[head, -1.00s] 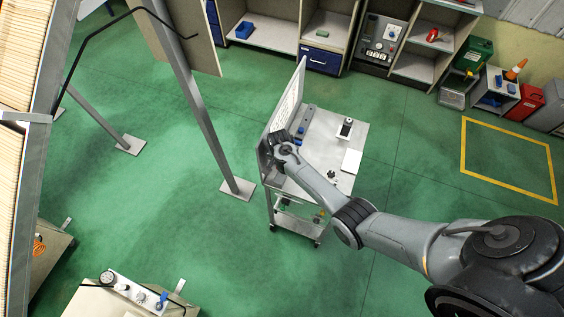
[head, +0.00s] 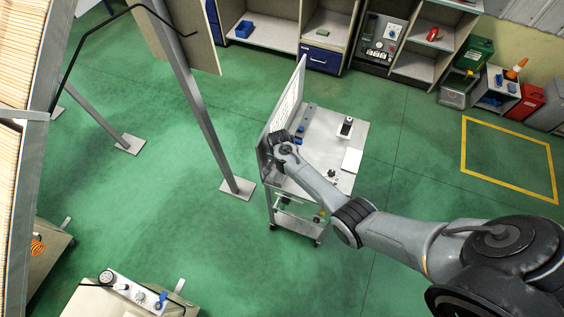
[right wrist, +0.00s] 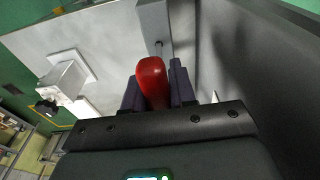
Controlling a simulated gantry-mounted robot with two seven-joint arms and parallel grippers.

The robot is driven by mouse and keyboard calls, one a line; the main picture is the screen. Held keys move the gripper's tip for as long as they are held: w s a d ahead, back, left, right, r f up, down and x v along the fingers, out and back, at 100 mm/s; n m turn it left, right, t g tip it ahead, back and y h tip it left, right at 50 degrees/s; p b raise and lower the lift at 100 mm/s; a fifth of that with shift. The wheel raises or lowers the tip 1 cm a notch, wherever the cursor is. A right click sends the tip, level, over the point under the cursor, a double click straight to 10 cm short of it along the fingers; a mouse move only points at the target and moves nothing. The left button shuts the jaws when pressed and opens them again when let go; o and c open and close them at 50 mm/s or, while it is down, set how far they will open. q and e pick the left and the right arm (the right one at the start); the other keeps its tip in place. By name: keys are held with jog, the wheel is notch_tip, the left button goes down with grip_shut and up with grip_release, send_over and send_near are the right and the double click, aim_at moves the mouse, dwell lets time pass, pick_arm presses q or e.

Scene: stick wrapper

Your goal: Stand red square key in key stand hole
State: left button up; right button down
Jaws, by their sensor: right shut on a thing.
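My right gripper (right wrist: 157,92) is shut on the red key (right wrist: 152,80), holding it by its rounded red handle. The key's thin metal shaft points away from the gripper towards a grey block, likely the key stand (right wrist: 155,22). I cannot tell whether the shaft tip touches the block or is in a hole. In the head view the right gripper (head: 284,150) is over the left side of the cart, beside the upright board. There the key is hidden by the gripper, and a long grey bar, likely the stand (head: 307,117), lies along the board. My left gripper is not in view.
The cart top (head: 322,150) also carries a small white block with a dark top (head: 346,127) and a flat white piece (head: 352,160). An upright board (head: 288,98) borders its left side. In the right wrist view a dark panel (right wrist: 260,60) stands close on the right.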

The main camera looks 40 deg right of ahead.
jog(key=shift+f+b, duration=0.45)
jog(key=shift+f, duration=0.25)
jog(key=c, duration=0.8)
grip_release()
jog(key=shift+c, duration=0.2)
notch_tip(320, 180, up, 6)
jog(key=p, duration=0.6)
